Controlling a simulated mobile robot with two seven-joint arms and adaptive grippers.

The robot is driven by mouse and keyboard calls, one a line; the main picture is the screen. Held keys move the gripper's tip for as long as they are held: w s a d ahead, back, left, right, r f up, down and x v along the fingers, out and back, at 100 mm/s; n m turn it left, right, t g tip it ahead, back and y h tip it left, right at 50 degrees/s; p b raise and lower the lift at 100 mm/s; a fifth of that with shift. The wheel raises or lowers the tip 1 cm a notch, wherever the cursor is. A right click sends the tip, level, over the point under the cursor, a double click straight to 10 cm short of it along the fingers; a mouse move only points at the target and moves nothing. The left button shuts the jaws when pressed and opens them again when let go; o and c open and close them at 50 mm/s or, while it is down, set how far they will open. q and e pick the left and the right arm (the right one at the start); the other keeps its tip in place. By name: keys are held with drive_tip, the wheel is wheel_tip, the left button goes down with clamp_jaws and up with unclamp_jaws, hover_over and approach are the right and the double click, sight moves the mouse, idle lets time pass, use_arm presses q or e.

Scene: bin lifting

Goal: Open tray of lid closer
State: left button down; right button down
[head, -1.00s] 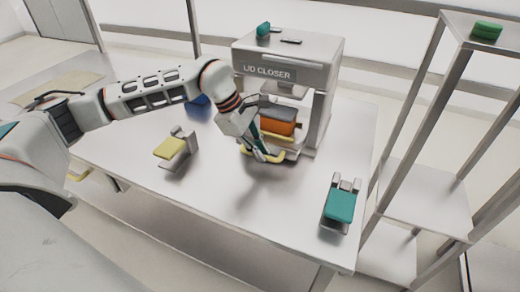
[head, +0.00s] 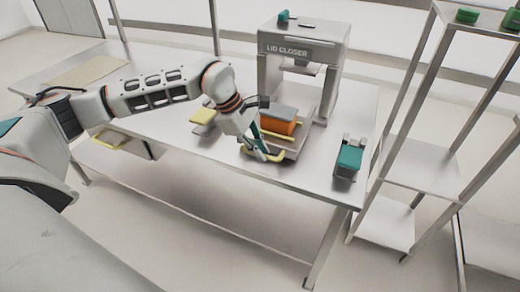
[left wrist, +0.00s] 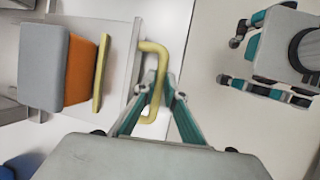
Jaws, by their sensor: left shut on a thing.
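The lid closer (head: 300,45) is a grey machine with a lettered front, standing at the back of the table. Its tray (head: 293,145) is pulled out toward the front and carries an orange bin with a grey lid (head: 280,122). The tray's yellow handle (head: 272,157) is at its front. My left gripper (head: 258,152) is shut on this handle. In the left wrist view the handle (left wrist: 153,50) passes between the fingers (left wrist: 158,95), and the orange bin (left wrist: 80,70) lies to the left.
A teal-topped device (head: 349,157) stands on the table right of the tray. A yellow-topped device (head: 202,116) is partly behind my left arm. A metal shelf (head: 425,165) with green items (head: 467,15) stands at the right. The front table edge is close to the tray.

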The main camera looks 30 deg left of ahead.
use_arm(q)
drive_tip(key=shift+s, duration=0.1)
drive_tip(key=c, duration=2.1)
unclamp_jaws()
drive_tip(key=shift+r, duration=0.1)
drive_tip(key=v, duration=1.2)
